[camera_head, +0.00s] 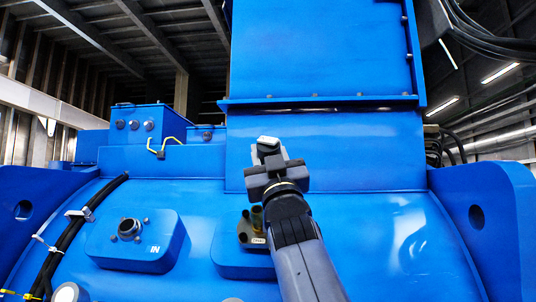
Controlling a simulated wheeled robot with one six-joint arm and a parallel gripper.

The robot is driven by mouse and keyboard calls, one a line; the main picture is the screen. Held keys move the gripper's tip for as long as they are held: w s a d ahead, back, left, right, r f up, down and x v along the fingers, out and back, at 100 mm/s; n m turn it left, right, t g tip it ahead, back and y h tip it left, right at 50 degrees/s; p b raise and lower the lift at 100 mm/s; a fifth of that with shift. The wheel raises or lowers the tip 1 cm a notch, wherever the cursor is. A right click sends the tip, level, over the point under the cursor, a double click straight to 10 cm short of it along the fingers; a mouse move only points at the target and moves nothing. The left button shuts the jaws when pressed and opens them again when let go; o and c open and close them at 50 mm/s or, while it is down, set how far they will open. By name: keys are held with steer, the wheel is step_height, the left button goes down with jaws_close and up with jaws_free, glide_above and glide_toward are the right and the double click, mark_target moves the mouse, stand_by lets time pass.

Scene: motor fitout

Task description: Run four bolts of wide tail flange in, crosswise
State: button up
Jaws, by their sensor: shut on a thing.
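My gripper (268,152) is raised in the middle of the view, in front of the blue motor housing. It is shut on a small pale piece (268,141), mostly hidden by the fingers, so I cannot tell what it is. Below and left of it, a dark flange (247,238) with brownish upright stubs and a small pale label sits on a blue pad (228,262). My arm covers the right side of this flange, so its bolts cannot be made out clearly. I cannot tell whether this is the wide tail flange.
A blue pad (160,250) marked "IN" carries a round port (130,229) ringed by small bolts at the left. Black cables (80,215) run down the far left. Blue lugs (490,215) stand at both sides. The housing right of my arm is clear.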

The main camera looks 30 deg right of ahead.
steer(key=shift+w+d+f+b, duration=0.3)
steer(key=shift+w+f, duration=0.15)
steer(key=shift+f, duration=0.1)
steer(key=shift+w+d+f+b, duration=0.3)
steer(key=shift+w+f, duration=0.15)
steer(key=shift+f, duration=0.05)
stand_by(1.9)
